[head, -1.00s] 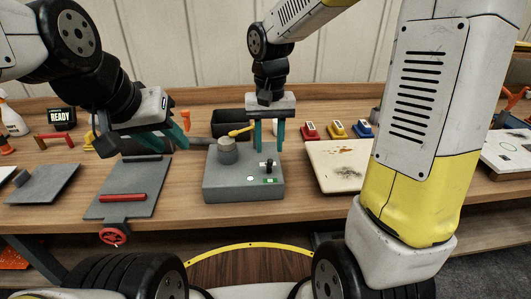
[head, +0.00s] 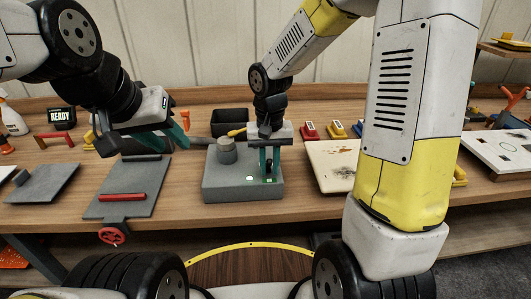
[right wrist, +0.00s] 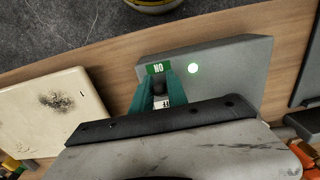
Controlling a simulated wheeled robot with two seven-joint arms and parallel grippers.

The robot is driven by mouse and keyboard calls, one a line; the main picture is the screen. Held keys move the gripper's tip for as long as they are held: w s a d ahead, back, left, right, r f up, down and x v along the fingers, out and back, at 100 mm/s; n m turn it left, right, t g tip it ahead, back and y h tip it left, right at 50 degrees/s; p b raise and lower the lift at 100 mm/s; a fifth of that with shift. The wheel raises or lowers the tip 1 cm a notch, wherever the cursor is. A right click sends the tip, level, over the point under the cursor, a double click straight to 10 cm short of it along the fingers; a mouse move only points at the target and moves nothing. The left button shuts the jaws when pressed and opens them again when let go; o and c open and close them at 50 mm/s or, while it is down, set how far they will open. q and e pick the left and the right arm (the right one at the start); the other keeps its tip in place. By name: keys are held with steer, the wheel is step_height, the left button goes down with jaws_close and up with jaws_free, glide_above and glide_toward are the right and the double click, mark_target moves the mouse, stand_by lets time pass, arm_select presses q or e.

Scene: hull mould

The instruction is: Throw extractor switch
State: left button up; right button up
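The extractor switch is a small dark lever (head: 269,165) on top of a grey box (head: 225,190), beside a round grey post. In the right wrist view, a green label (right wrist: 158,68) and a lit white-green lamp (right wrist: 193,69) show on the box (right wrist: 235,75). My right gripper (head: 269,168) points down at the box, its teal fingers close together on both sides of the lever, which they mostly hide. It also shows in the right wrist view (right wrist: 160,80). My left gripper (head: 184,130) is open and empty, left of the box above the bench.
A yellow-handled tool (head: 237,132) lies behind the post. A stained cream board (head: 325,170) is right of the box. A grey plate with a red bar (head: 122,197) is to the left. A black bin (head: 230,122) stands behind.

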jaws_close()
steer(key=g, duration=0.1)
steer(key=w+g, duration=0.1)
steer(key=g, duration=0.1)
steer(key=shift+w+r+g, duration=0.2)
steer(key=shift+r+g, duration=0.05)
steer(key=shift+g, duration=0.15)
steer(key=shift+w+r+g, duration=0.1)
steer(key=shift+w+g, duration=0.15)
steer(key=shift+g, duration=0.5)
steer(key=shift+w+r+g, duration=0.1)
steer(key=shift+w+g, duration=0.15)
steer(key=shift+g, duration=0.5)
steer(key=o, duration=0.5)
jaws_free()
